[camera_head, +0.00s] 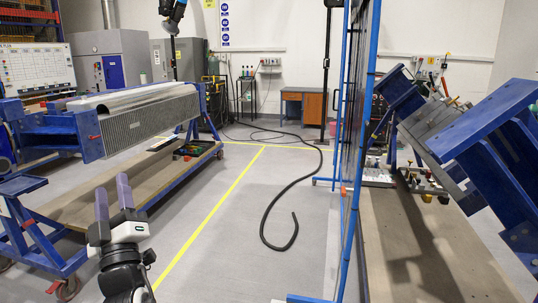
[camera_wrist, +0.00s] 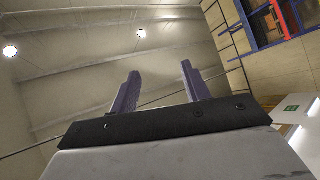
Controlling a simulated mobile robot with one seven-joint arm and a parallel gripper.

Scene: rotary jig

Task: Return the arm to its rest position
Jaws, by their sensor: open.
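My gripper (camera_head: 113,197) shows at the lower left in the head view, with its two purple-grey fingers pointing up. The fingers stand apart with nothing between them. In the wrist view my gripper (camera_wrist: 158,84) is also open and empty, with the ceiling and lamps behind it. In the head view it is raised in front of the left blue jig's wooden platform, and I cannot tell the distance between them.
A blue rotary jig (camera_head: 88,138) holding a long ribbed part (camera_head: 150,118) stands at the left. Another blue jig (camera_head: 490,140) stands at the right, behind a blue-framed screen (camera_head: 350,160). A black hose (camera_head: 268,207) lies on the open grey floor between, near a yellow line (camera_head: 215,208).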

